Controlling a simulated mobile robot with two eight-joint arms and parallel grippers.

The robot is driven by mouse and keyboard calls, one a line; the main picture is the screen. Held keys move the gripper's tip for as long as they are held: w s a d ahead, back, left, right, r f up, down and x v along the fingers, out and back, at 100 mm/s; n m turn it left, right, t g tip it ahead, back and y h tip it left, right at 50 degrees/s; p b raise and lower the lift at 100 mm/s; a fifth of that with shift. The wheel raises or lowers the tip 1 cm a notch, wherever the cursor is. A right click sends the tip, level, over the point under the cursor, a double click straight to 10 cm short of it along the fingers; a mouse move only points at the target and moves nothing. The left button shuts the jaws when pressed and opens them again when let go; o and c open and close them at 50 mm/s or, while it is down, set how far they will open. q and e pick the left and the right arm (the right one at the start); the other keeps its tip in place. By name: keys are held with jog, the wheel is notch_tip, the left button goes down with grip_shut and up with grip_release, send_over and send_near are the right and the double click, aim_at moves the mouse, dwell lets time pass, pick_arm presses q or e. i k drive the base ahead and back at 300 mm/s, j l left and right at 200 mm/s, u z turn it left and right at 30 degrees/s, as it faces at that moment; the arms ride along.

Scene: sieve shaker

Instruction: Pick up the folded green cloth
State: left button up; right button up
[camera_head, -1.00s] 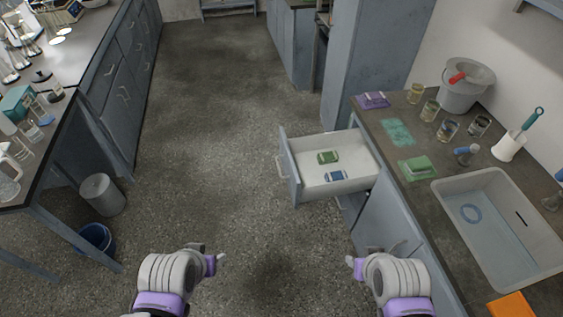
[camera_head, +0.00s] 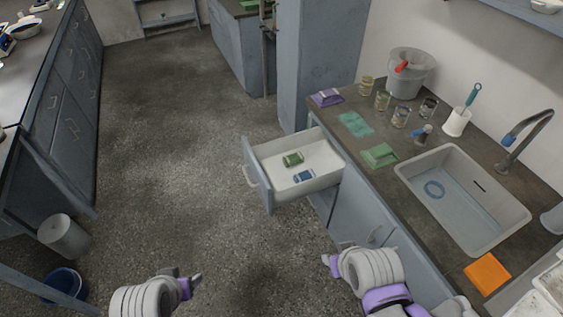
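A green cloth (camera_head: 380,156), which looks folded, lies on the dark counter (camera_head: 408,198) just left of the sink. A flatter teal cloth (camera_head: 355,124) lies behind it, and a folded purple cloth (camera_head: 326,97) lies near the counter's back left corner. My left gripper (camera_head: 188,283) is low over the floor, well left of the counter and away from the cloth. My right gripper (camera_head: 333,264) is low in front of the cabinet, nearer than the green cloth and apart from it. Neither gripper holds anything visible; their finger gaps are unclear.
An open drawer (camera_head: 258,172) juts out below the counter, with a small green item (camera_head: 292,159) and a blue item (camera_head: 303,176) inside. Jars, a grey bucket (camera_head: 408,75), a brush holder (camera_head: 457,122) and the sink (camera_head: 487,238) surround the cloths.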

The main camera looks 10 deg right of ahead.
aim_at(290, 160)
jog(key=z, duration=0.55)
jog(key=i+j+z, duration=0.45)
jog(key=j, duration=0.2)
jog(key=j+z, duration=0.25)
jog(key=i+j, duration=0.15)
jog(key=j, duration=0.4)
jog(key=i+j+z, duration=0.15)
jog(key=j, duration=0.4)
jog(key=i+j, duration=0.1)
jog(key=j, duration=0.45)
jog(key=i+j+z, duration=0.15)
jog(key=j, duration=0.45)
jog(key=i+j, duration=0.55)
jog(key=j, duration=0.15)
